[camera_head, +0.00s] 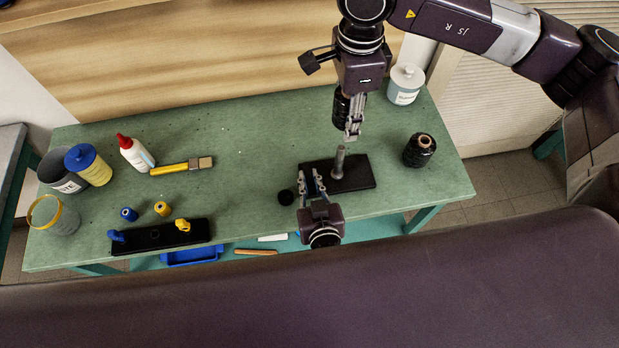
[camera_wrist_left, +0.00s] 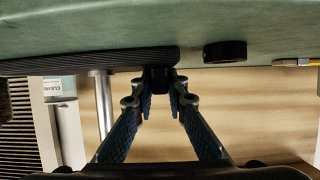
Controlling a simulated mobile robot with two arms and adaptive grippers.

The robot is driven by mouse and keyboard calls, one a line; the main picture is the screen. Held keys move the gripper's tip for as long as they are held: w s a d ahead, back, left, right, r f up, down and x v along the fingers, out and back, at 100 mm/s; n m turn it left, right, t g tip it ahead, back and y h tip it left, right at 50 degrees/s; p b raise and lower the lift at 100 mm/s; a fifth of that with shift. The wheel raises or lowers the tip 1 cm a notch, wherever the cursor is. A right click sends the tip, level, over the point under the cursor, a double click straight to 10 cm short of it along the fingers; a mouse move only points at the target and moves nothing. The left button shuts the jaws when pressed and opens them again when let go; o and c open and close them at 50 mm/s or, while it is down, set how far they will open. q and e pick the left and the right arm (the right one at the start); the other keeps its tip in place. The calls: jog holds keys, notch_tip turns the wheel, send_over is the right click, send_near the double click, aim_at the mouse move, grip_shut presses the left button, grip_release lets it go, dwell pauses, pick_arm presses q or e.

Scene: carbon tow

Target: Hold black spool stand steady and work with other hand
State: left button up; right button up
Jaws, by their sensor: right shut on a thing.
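The black spool stand, a flat base (camera_head: 360,174) with an upright metal post (camera_head: 339,160), is on the green table. My left gripper (camera_head: 312,183) is at the stand's left end. In the left wrist view, its fingertips (camera_wrist_left: 160,92) are on either side of a small black block (camera_wrist_left: 158,78) at the base's end; whether they press on it is unclear. The metal post (camera_wrist_left: 103,105) also shows there. My right gripper (camera_head: 352,132) is above the post, shut on a black spool (camera_head: 341,106), which its fingers partly hide.
Another black spool (camera_head: 420,150) stands right of the stand. A small black round piece (camera_head: 286,197) lies left of my left gripper. A white jar (camera_head: 405,84) is at the back right. Bottles, a brush (camera_head: 182,166) and a black rack (camera_head: 160,237) occupy the left side.

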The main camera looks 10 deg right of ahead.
pick_arm(q)
jog(key=shift+o, duration=0.6)
jog(key=shift+s+a+f, duration=0.1)
jog(key=shift+a+f, duration=0.05)
jog(key=shift+f, duration=0.1)
jog(key=shift+r, duration=0.1)
jog(key=shift+r, duration=0.8)
jog(key=o, duration=0.6)
jog(key=o, duration=0.5)
jog(key=shift+o, duration=0.2)
